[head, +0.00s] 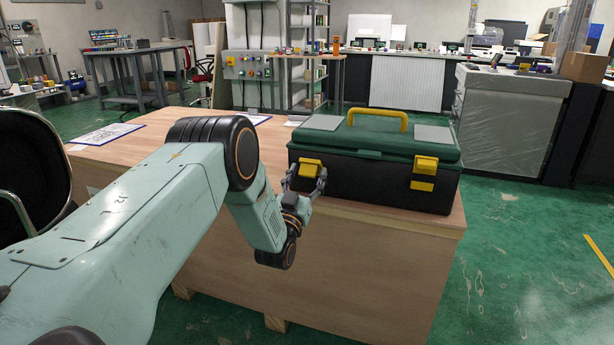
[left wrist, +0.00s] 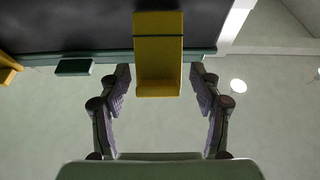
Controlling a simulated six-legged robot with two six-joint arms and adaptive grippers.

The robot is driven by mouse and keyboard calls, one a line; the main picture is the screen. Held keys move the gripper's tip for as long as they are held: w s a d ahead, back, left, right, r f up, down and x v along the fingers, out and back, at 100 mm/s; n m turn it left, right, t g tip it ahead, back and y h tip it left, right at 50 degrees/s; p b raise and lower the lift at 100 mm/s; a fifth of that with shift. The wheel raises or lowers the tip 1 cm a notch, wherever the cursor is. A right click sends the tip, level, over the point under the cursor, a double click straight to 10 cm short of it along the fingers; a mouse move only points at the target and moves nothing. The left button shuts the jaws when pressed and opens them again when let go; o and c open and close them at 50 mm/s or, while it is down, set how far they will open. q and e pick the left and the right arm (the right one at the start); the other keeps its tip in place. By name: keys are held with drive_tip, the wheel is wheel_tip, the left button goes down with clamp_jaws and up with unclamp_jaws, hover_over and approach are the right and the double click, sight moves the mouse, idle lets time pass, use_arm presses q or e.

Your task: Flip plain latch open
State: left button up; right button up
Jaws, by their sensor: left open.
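A toolbox (head: 375,165) with a dark green lid and black body stands closed on the wooden crate table (head: 340,245). It has two yellow front latches: a left latch (head: 310,167) and a right latch (head: 426,164). I cannot tell which is the plain one. My left gripper (head: 306,181) is at the left latch, its fingers spread to either side. In the left wrist view a yellow latch (left wrist: 158,50) lies between the open fingers (left wrist: 160,84), with gaps on both sides. Part of another yellow piece (left wrist: 8,68) shows at the left edge. My right gripper is out of view.
The toolbox has a yellow carry handle (head: 378,115) on top. Papers on a clipboard (head: 107,134) lie at the table's far left. A black chair (head: 32,160) stands at the left edge. The green floor (head: 530,260) at the right is clear.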

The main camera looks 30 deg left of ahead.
use_arm(q)
drive_tip(key=shift+s+d+r, duration=0.15)
drive_tip(key=shift+r, duration=0.15)
drive_tip(key=shift+s+f, duration=0.1)
drive_tip(key=shift+s, duration=0.1)
drive_tip(key=v, duration=1.1)
drive_tip(key=shift+s+f, duration=0.15)
drive_tip(key=shift+f, duration=0.2)
drive_tip(key=shift+c, duration=0.2)
